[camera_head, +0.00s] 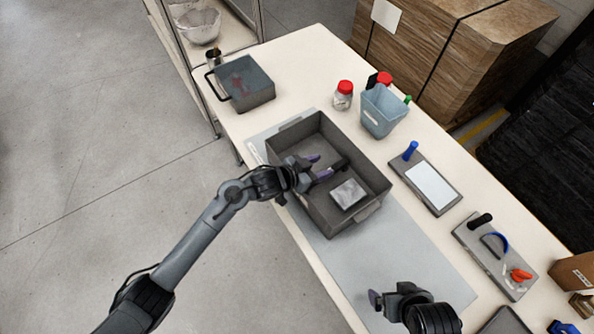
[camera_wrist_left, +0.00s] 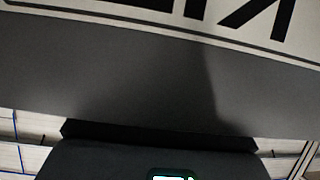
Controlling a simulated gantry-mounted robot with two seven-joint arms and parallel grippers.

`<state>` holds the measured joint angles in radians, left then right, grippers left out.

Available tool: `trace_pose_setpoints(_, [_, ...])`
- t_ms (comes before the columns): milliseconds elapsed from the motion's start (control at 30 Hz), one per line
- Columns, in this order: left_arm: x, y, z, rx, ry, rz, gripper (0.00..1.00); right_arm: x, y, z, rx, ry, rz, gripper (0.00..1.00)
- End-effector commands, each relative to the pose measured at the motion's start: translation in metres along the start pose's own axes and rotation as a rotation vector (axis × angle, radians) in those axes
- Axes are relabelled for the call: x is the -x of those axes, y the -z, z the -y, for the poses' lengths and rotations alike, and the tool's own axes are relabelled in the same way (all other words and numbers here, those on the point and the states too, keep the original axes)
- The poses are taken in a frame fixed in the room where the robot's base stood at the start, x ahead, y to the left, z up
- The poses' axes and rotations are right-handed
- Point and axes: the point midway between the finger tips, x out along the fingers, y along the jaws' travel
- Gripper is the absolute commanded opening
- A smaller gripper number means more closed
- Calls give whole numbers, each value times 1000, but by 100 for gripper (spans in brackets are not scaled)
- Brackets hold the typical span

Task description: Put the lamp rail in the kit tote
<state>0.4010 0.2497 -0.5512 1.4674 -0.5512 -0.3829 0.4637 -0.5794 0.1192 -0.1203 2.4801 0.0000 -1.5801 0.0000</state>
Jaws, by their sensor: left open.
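The kit tote is a dark grey open box (camera_head: 352,152) on the table in the head view. In the left wrist view a grey wall (camera_wrist_left: 110,70) with part of a large-lettered label fills much of the picture. My left gripper (camera_head: 320,166) is open, with purple fingertips, over the inside of the tote. A dark bar (camera_head: 340,164), possibly the lamp rail, lies in the tote beside the fingertips; whether they touch it I cannot tell. My right gripper (camera_head: 385,299) is above the near part of the table, apart from the tote; its opening is unclear.
A silvery packet (camera_head: 348,194) lies in the tote. A grey handled bin (camera_head: 245,88), a red-lidded jar (camera_head: 343,94) and a blue bucket (camera_head: 382,112) stand beyond it. Trays with tools (camera_head: 431,187) line the right side. The grey mat (camera_head: 405,255) right of the tote is partly clear.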

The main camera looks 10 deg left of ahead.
Motion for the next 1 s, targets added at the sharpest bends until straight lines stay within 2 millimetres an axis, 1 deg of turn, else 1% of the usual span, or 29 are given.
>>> trace_pose_setpoints(33, [10,-1,1,-1,1,3,53,3,1,-1,2,-2,0,100])
trace_pose_setpoints(300, [62,1,0,-1,2,-1,53,12,4,-2,6,-5,1,100])
trace_pose_setpoints(500, [93,1,0,-1,1,-2,53,16,5,-2,5,-4,1,100])
trace_pose_setpoints(633, [105,2,0,0,0,-3,53,18,6,-1,3,-3,0,100])
trace_pose_setpoints(833, [113,-1,-3,4,21,3,53,18,6,0,-1,1,0,100])
trace_pose_setpoints(933, [119,-9,-8,14,81,26,53,18,6,0,-3,2,0,100])
trace_pose_setpoints(1000, [129,-18,-12,33,148,62,53,18,6,0,-5,4,0,100])
